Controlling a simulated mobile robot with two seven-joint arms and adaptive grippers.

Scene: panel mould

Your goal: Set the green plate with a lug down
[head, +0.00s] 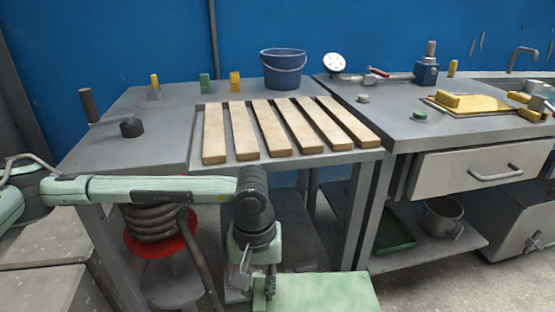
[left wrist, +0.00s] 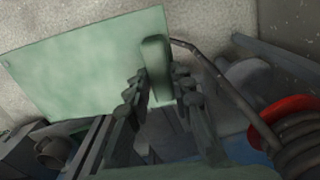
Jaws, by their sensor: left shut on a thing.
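The green plate with a lug (head: 325,292) is at the bottom of the head view, in front of the workbench and below its top. The frame's lower edge cuts it off. My left gripper (head: 256,280) is at the plate's left edge, shut on the lug. In the left wrist view the plate (left wrist: 85,75) spreads out to the upper left, and its upright lug (left wrist: 157,70) stands between the fingers of my left gripper (left wrist: 158,90). My right gripper is not in view.
The workbench (head: 160,104) carries a row of wooden slats (head: 270,128) near its front edge. A blue bucket (head: 283,72), a green block (head: 205,83) and a crank handle (head: 95,105) stand around them. A drawer (head: 480,170) is at right.

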